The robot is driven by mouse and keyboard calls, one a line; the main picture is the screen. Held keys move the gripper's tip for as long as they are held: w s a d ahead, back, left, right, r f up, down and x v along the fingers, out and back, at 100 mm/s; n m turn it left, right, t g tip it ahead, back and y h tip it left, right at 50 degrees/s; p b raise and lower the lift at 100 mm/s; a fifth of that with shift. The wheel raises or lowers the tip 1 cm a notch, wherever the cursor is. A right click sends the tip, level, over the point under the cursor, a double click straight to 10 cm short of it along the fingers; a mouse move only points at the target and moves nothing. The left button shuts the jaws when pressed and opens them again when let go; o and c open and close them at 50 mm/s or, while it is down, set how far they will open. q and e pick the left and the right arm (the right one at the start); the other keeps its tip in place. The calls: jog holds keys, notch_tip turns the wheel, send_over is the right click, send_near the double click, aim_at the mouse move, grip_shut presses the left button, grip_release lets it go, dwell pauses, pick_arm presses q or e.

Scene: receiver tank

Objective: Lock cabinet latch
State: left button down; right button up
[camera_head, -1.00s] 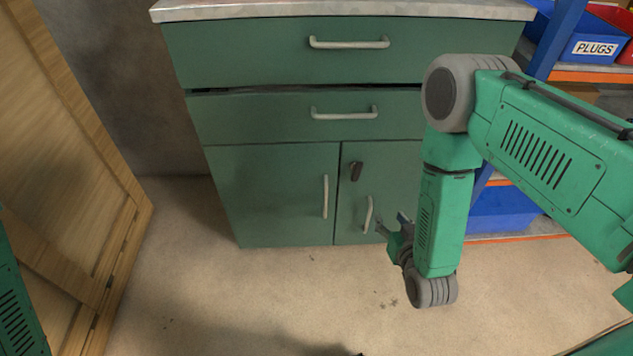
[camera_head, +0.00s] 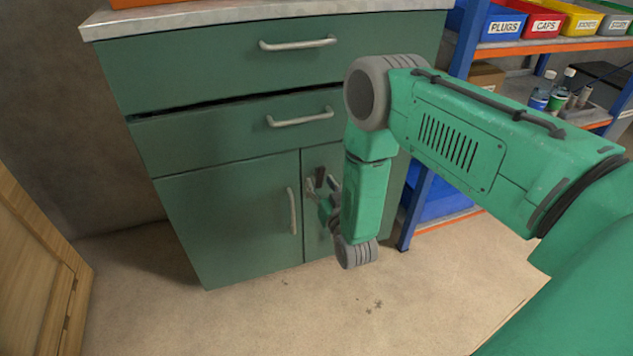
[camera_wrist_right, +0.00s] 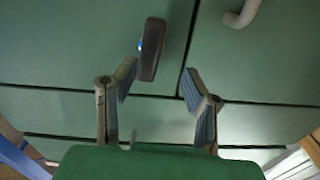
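The green cabinet (camera_head: 225,215) has two lower doors. A dark latch (camera_head: 321,174) sits high on its narrow right door, partly hidden by my right gripper. In the right wrist view the latch (camera_wrist_right: 152,50) is a dark elongated piece, slightly tilted, with a small bluish spot at its left edge. My right gripper (camera_head: 322,186) is in front of that door, at the latch. In the right wrist view the right gripper (camera_wrist_right: 157,76) is open, and the latch shows just beyond and between its fingertips. I cannot tell whether they touch. My left gripper is not in view.
The left door has a pale vertical handle (camera_head: 292,211). Two drawers (camera_head: 220,75) are above. A blue and orange shelf (camera_head: 545,50) with labelled bins stands at the right. A wooden panel (camera_head: 35,280) stands at the left. The floor in front (camera_head: 270,320) is clear.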

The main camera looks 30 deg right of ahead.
aim_at(321, 178)
jog(key=w+d, duration=0.1)
jog(key=w+d+b, duration=0.1)
jog(key=w, duration=0.1)
jog(key=shift+w+d+f, duration=0.2)
jog(key=shift+d+f, duration=0.1)
jog(key=shift+f, duration=0.1)
jog(key=shift+d, duration=0.15)
jog(key=shift+a+r, duration=0.15)
jog(key=shift+a, duration=0.2)
jog(key=shift+a+r, duration=0.15)
jog(key=shift+a, duration=0.25)
grip_shut()
jog(key=shift+d, duration=0.3)
jog(key=shift+n+p, duration=0.3)
jog(key=shift+p, duration=0.25)
jog(key=shift+n+p, duration=0.3)
jog(key=shift+a, duration=0.1)
grip_release()
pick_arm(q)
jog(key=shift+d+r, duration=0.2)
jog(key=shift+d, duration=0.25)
